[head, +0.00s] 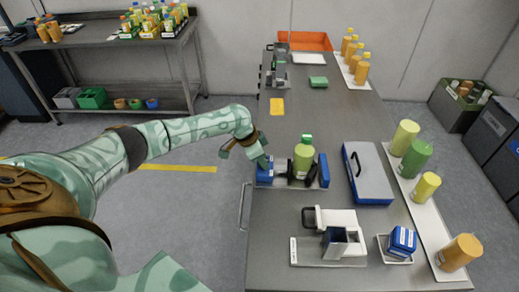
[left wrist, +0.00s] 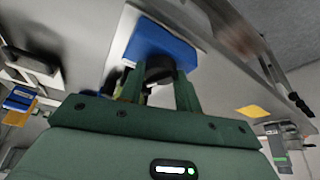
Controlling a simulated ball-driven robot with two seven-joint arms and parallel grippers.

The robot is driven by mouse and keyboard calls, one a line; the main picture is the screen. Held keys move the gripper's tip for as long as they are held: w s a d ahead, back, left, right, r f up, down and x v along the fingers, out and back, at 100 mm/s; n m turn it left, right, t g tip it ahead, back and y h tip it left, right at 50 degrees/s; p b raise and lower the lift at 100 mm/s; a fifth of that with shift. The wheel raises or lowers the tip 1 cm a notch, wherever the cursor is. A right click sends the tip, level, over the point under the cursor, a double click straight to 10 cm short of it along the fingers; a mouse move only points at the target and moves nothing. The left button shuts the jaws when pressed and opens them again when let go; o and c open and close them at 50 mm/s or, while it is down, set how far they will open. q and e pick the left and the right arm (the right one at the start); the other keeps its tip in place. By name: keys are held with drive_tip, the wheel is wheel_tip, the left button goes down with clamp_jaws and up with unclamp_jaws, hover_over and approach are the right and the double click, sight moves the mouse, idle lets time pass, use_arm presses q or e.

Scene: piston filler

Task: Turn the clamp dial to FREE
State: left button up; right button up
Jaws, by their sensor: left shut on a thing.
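The clamp stands near the left edge of the steel table, with a blue block (head: 264,177) at its left and a blue plate (head: 323,171) at its right. A green bottle (head: 303,158) stands upright between its dark jaws. My left gripper (head: 262,162) is at the left blue block. In the left wrist view its two fingers (left wrist: 160,92) are shut on a dark round dial (left wrist: 159,68) in front of the blue block (left wrist: 166,42). The dial's markings cannot be read, and the head view hides the dial behind the gripper. My right gripper is in neither view.
A blue-and-grey case (head: 370,176) lies right of the clamp. A white device (head: 336,222) and a small tray with a blue box (head: 402,240) stand in front. A long white tray (head: 428,222) holds several containers. The table (head: 310,108) behind the clamp is mostly clear.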

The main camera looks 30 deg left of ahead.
use_arm(q)
drive_tip(key=n+y+p, duration=0.1)
drive_tip(key=n+p, duration=0.1)
drive_tip(key=p, duration=0.1)
drive_tip(key=n+y+p, duration=0.1)
drive_tip(key=n+p, duration=0.2)
drive_tip(key=p, duration=0.1)
drive_tip(key=n+y+p, duration=0.1)
drive_tip(key=n+p, duration=0.2)
drive_tip(key=p, duration=0.1)
drive_tip(key=shift+s+d+r+t, duration=0.1)
drive_tip(key=shift+d+r+t, duration=0.1)
drive_tip(key=shift+d+t, duration=0.15)
drive_tip(key=n+y+p, duration=0.1)
drive_tip(key=n, duration=0.1)
drive_tip(key=shift+f+n, duration=0.1)
drive_tip(key=shift+n, duration=0.3)
drive_tip(key=shift+f+n+y+p, duration=0.1)
drive_tip(key=shift+n+y+p, duration=0.35)
drive_tip(key=shift+n, duration=1.15)
drive_tip(key=o, duration=1)
drive_tip(key=shift+c, duration=0.2)
drive_tip(key=w+p+v, duration=0.1)
drive_tip(key=p+v, duration=1.4)
drive_tip(key=v, duration=0.1)
drive_tip(key=shift+d+r, duration=0.25)
